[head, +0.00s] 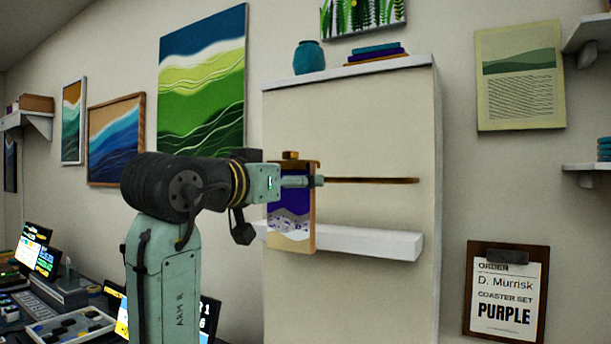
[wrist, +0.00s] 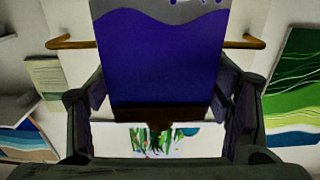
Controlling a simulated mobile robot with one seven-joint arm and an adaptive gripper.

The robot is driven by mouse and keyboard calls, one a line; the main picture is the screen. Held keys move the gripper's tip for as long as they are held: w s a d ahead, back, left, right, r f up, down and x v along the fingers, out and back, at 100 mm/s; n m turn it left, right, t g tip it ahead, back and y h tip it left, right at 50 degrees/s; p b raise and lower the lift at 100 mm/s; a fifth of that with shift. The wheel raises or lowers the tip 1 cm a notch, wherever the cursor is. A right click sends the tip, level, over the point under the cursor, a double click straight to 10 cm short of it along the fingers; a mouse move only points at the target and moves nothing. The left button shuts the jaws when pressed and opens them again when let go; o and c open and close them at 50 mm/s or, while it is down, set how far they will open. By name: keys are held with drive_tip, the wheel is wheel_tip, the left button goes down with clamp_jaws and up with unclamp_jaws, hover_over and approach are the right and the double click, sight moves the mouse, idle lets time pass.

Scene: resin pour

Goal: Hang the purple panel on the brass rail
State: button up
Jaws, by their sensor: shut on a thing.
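The purple panel (head: 288,203) is upright, wood-edged, with purple above and grey and white waves below. A brown hanger piece (head: 291,156) tops it. My gripper (head: 300,181) is shut on the panel near its upper part. In the wrist view, which looks upside down, the fingers flank the purple face (wrist: 160,55). The brass rail (head: 375,181) runs level on the pale wall board, extending right of the panel; its left part is hidden. In the wrist view the rail (wrist: 80,43) shows on both sides behind the panel. I cannot tell whether the hanger touches the rail.
A white ledge (head: 370,242) juts out below the rail, close to the panel's lower part. A shelf top above holds a teal vase (head: 308,57) and books (head: 376,53). A clipboard order (head: 506,295) reads purple. The board below the ledge is clear.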

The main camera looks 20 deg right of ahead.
drive_tip(key=shift+s+d+r, duration=0.2)
drive_tip(key=shift+r, duration=0.35)
drive_tip(key=x, duration=0.7)
drive_tip(key=shift+w+d+f, duration=0.3)
drive_tip(key=shift+f, duration=0.2)
drive_tip(key=shift+s+a+f, duration=0.1)
drive_tip(key=shift+f, duration=0.5)
idle(0.6)
drive_tip(key=shift+f+b, duration=0.35)
drive_tip(key=shift+f, duration=0.4)
idle(1.4)
drive_tip(key=o, duration=1.2)
